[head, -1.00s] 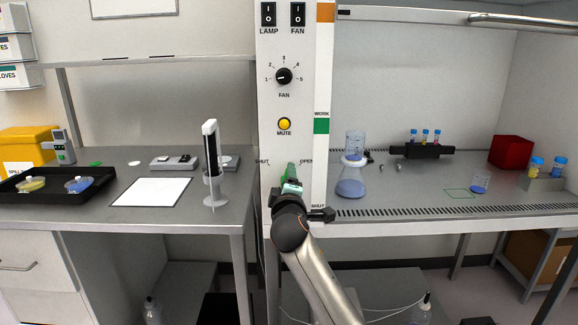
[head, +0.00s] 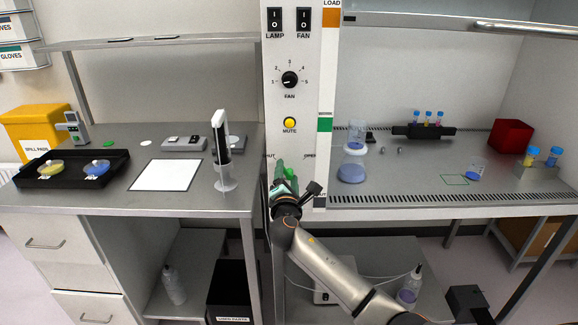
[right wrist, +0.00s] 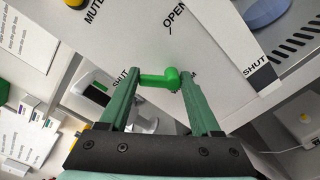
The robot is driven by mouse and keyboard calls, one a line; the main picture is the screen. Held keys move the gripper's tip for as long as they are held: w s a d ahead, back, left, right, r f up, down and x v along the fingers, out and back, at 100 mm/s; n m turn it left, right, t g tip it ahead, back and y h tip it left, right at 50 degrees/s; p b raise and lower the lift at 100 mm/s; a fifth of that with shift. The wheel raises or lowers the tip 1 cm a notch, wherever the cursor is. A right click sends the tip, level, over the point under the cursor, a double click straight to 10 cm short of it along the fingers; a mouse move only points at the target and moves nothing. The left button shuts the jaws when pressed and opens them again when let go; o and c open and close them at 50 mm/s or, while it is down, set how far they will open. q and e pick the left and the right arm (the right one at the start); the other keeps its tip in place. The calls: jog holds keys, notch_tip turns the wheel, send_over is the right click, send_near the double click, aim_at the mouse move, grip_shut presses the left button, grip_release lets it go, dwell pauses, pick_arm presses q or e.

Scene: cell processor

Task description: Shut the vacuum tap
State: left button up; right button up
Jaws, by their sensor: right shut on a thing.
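The green vacuum tap (right wrist: 160,79) is on the panel, below the MUTE button and between the words SHUT and OPEN. In the right wrist view its bar runs left from a rounded end, towards the SHUT word. In the head view it is a small green piece (head: 291,173), partly covered by my fingers. My right gripper (right wrist: 161,74) is shut on the tap, with one green finger on each side. In the head view my right gripper (head: 285,181) comes up from below, leaning left. My left gripper is not in view.
The panel (head: 291,45) carries switches, a FAN dial (head: 290,79) and a yellow MUTE button (head: 290,122).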

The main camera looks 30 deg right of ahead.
jog(key=shift+w+a+r+n+p, duration=0.25)
jog(key=shift+r+n+p, duration=0.3)
jog(key=shift+n, duration=0.35)
jog(key=shift+a+f, duration=0.1)
jog(key=shift+f, duration=0.05)
jog(key=o, duration=1.2)
jog(key=shift+a, duration=0.1)
jog(key=shift+f, duration=0.15)
jog(key=shift+s+f, duration=0.1)
jog(key=shift+f, duration=0.05)
jog(key=v, duration=1.2)
jog(key=shift+s+b, duration=0.3)
